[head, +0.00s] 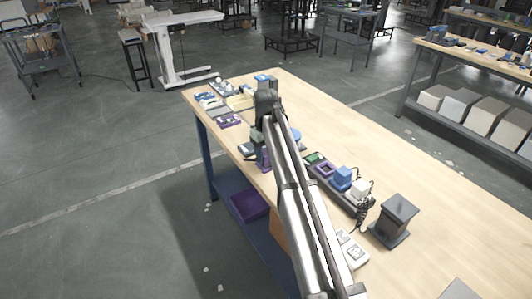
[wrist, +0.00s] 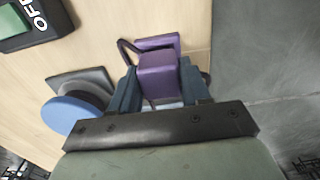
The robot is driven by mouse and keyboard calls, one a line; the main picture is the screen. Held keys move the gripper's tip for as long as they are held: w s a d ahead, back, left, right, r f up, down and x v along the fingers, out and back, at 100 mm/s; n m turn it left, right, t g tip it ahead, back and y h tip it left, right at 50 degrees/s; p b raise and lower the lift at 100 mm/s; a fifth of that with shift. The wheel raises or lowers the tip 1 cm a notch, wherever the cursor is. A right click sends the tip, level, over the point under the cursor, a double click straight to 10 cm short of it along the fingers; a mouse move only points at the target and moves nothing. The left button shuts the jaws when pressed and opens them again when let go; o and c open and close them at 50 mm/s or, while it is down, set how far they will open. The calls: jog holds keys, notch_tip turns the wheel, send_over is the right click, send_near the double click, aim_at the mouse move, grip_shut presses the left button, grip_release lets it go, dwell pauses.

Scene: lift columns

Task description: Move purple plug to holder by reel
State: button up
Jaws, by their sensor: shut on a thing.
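The purple plug (wrist: 158,74) is between the two fingers of my gripper (wrist: 160,88) in the wrist view. A wider purple piece (wrist: 160,42) shows just beyond it; I cannot tell whether it is part of the plug or a separate holder. A dark cord loops beside the plug. In the head view my gripper (head: 263,150) is over the table's left side, partly hidden by my arm, with purple (head: 263,161) showing at its end. A purple square holder (head: 230,121) lies farther back near the left edge. I cannot make out the reel with certainty.
A blue disc on a dark base (wrist: 70,112) stands left of the plug in the wrist view. A dark strip holds a purple square frame (head: 325,169), a blue plug (head: 342,177) and a white plug (head: 360,187). A dark block (head: 397,217) stands right. The table's right side is clear.

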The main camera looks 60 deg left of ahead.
jog(key=shift+f, duration=0.5)
dwell(0.3)
jog(key=o, duration=1.3)
jog(key=shift+c, duration=0.2)
jog(key=shift+r, duration=0.15)
jog(key=shift+r, duration=3.35)
